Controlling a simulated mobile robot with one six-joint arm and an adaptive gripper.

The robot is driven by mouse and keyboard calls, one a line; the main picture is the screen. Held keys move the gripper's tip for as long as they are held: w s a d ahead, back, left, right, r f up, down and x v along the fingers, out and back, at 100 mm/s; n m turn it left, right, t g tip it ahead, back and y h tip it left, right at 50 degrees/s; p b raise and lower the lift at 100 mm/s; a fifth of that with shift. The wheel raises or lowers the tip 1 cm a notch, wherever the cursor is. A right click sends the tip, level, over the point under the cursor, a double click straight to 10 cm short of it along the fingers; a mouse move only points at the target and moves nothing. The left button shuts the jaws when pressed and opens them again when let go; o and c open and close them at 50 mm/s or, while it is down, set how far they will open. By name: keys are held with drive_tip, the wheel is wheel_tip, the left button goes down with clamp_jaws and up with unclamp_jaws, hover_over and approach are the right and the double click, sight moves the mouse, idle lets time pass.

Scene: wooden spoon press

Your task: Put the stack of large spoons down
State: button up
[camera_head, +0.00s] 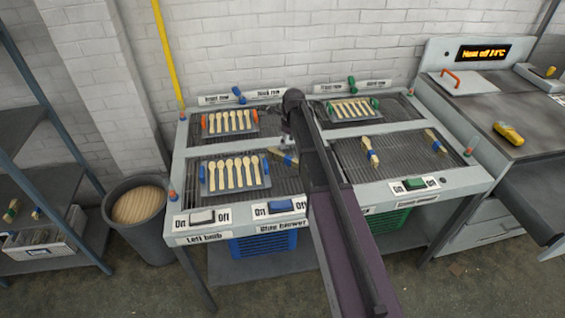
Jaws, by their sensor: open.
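My gripper (286,141) hangs from the arm's end over the front row of the slatted table, near its middle. It is open. A small stack of pale wooden spoons with a blue band (284,158) is right below it, partly hidden by my arm. I cannot tell whether the stack touches the fingers, or whether it is the large spoons. Another blue-banded stack (371,153) and a further banded stack (435,142) lie on the front right slatted bed (400,160).
A blue-handled tray (210,190) of spoons lies at front left, an orange-handled tray (207,131) behind it, a green-handled tray (333,115) at back right. A bin (161,229) and shelf (60,185) stand left. A press bench (480,112) stands right. Slats around the right stacks are bare.

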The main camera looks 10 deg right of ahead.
sight(284, 155)
drive_tip(key=shift+w+a+f+b, duration=0.1)
drive_tip(key=shift+a+f+b, duration=0.05)
drive_tip(key=shift+f+b, duration=0.95)
drive_tip(key=shift+w+a+f+b, duration=0.1)
drive_tip(key=shift+f+b, duration=0.8)
drive_tip(key=shift+f, duration=0.3)
drive_tip(key=shift+w+a+f+b, duration=0.15)
drive_tip(key=shift+a+f+b, duration=0.05)
drive_tip(key=shift+f+b, duration=1.1)
drive_tip(key=shift+w+a+f+b, duration=0.15)
drive_tip(key=shift+f+b, duration=1.1)
clamp_jaws()
